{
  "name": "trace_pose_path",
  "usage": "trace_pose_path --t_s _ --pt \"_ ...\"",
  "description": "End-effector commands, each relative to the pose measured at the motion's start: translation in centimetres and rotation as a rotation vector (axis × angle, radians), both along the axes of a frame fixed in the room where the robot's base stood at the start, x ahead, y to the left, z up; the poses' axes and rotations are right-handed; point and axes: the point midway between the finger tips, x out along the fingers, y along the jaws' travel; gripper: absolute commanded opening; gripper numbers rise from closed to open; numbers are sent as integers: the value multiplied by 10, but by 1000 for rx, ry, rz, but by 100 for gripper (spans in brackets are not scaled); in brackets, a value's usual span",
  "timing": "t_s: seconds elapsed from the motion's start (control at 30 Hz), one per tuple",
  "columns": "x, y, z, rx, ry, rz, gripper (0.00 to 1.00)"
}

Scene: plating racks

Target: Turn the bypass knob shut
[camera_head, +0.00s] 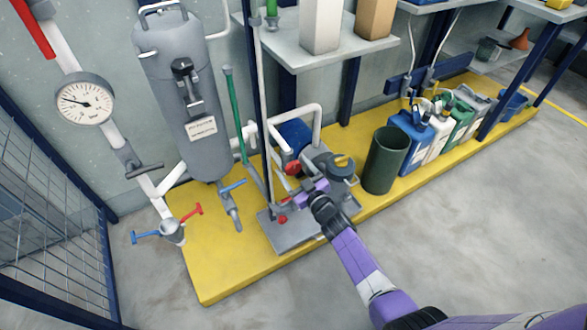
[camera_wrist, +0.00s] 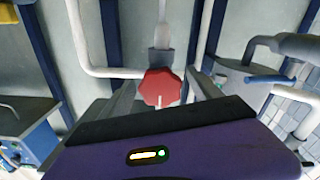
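Two red knobs show on the pump unit in the head view: an upper red knob (camera_head: 293,168) by the blue motor and a lower red knob (camera_head: 282,219) near the base plate. My gripper (camera_head: 306,188) is close to both, at the end of my purple arm. In the wrist view a red lobed knob (camera_wrist: 160,87) with a pale mark sits on a grey fitting, straight ahead between the fingers of my gripper (camera_wrist: 163,98). The fingers are apart, one on each side, with no visible contact. I cannot tell which of the two knobs this is, nor whether it is the bypass.
The blue motor (camera_head: 295,137), white pipe (camera_head: 296,111) and a round yellow-topped unit (camera_head: 341,166) crowd the gripper. A dark green bin (camera_head: 385,160) and several jugs stand to the right on the yellow platform (camera_head: 215,272). A grey tank (camera_head: 178,90) stands left. The floor in front is clear.

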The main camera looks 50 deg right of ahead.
Motion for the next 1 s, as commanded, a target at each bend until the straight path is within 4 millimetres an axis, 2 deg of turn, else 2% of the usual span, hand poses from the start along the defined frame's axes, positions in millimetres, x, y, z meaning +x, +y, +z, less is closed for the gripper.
trace_pose_path --t_s 0.17,0.27,0.5,0.7,1.0 --pt "-1 0 0 1 1 0 73" --pt "-9 2 0 3 2 -1 73" --pt "-45 13 2 2 2 -1 73" --pt "-69 20 1 1 1 0 73" --pt "-75 22 0 0 0 0 73"
